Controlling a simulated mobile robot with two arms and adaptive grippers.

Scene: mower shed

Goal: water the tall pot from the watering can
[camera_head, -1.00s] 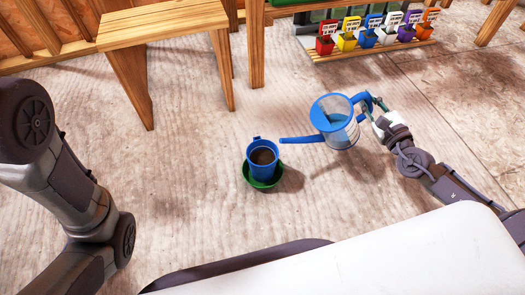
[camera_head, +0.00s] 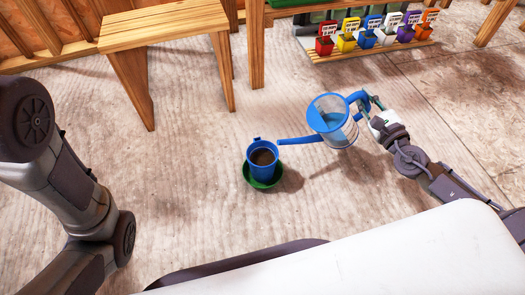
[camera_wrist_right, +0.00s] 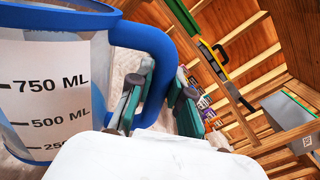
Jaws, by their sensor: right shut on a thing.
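The watering can (camera_head: 328,111) is clear-walled with a blue rim, blue handle and long blue spout. It is off the floor, tilted, with its spout pointing left. The spout tip is near the right rim of the blue pot (camera_head: 257,173), which holds dark soil and stands upright in a green saucer (camera_head: 265,184). My right gripper (camera_head: 371,108) is shut on the can's handle. The wrist view shows my right gripper (camera_wrist_right: 155,98) around the blue handle and the can's volume marks (camera_wrist_right: 45,100). I cannot see water leaving the spout. My left gripper is out of view.
A wooden bench (camera_head: 165,27) stands at the back left. A low wooden rack (camera_head: 375,52) with several small coloured pots stands at the back right. The floor around the blue pot is clear. My left arm fills the left edge.

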